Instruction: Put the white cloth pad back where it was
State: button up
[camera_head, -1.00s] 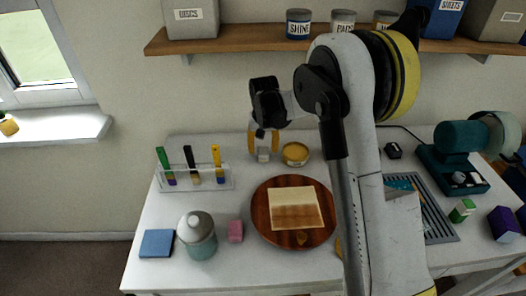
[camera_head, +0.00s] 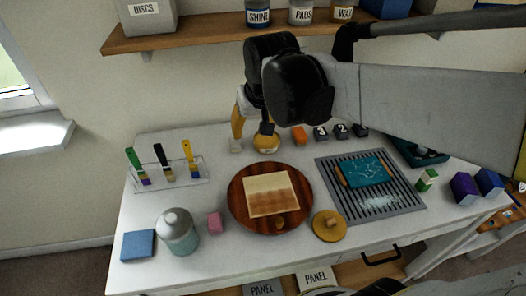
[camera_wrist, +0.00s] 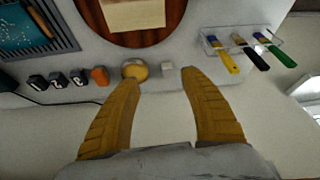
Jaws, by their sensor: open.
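A small white block (camera_wrist: 167,66), which looks like the white cloth pad, sits on the table between and just beyond my fingertips in the wrist view. My gripper (camera_wrist: 162,80) is open and empty, its yellow fingers spread apart.
A brown round board (camera_head: 237,214) carries a pale wooden panel (camera_head: 270,190). A brush rack (camera_head: 200,172) stands left. An orange block (camera_wrist: 99,76) and several dark numbered blocks line the back edge. A grey slotted tray (camera_head: 385,207) lies right. A shelf (camera_head: 200,35) runs above.

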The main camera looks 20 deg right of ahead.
jog(key=s+f+n+t, duration=0.1)
jog(key=s+f+t, duration=0.1)
jog(key=s, duration=1.1)
jog(key=shift+s, duration=0.2)
